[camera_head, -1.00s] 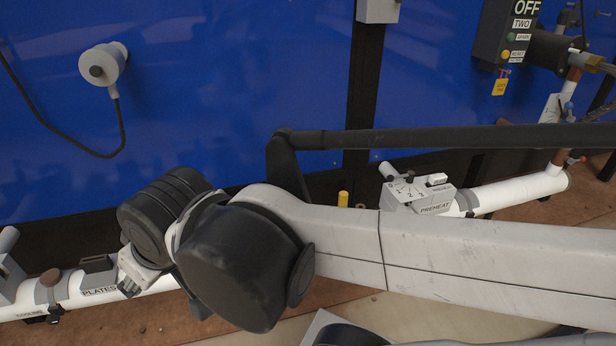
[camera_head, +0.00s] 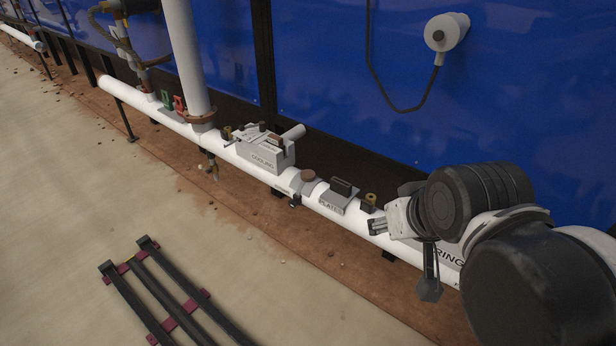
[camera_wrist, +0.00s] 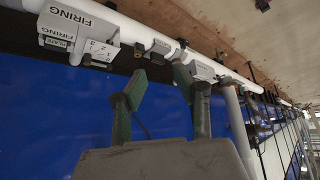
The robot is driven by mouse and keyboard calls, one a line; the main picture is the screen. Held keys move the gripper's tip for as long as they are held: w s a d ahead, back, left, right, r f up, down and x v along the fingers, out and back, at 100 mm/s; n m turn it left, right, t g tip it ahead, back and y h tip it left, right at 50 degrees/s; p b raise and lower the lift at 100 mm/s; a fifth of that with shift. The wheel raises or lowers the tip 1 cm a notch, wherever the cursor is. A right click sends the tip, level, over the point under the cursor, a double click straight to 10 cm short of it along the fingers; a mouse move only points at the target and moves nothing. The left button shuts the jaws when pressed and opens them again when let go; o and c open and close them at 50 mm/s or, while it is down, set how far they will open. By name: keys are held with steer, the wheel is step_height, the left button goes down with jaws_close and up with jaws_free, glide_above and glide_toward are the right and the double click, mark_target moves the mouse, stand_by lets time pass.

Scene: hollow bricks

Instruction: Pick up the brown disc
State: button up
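The brown disc (camera_head: 307,175) lies flat on a grey mount on the white pipe (camera_head: 325,208), between the box marked COOLING and the block marked PLATES. My gripper (camera_head: 403,257) is at the pipe to the right of the disc, past the PLATES block, and apart from the disc. In the wrist view its two green-padded fingers (camera_wrist: 159,82) are spread with nothing between them, so it is open and empty. I cannot clearly pick out the disc in the wrist view.
The COOLING box (camera_head: 266,150) is left of the disc. The PLATES block (camera_head: 341,195) and a small brassy cylinder (camera_head: 370,200) stand between disc and gripper. A blue wall (camera_head: 340,80) rises behind the pipe. A dark rack (camera_head: 165,295) lies on the otherwise open floor in front.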

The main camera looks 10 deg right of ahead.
stand_by(0.3)
steer(key=o, duration=1)
steer(key=shift+o, duration=0.2)
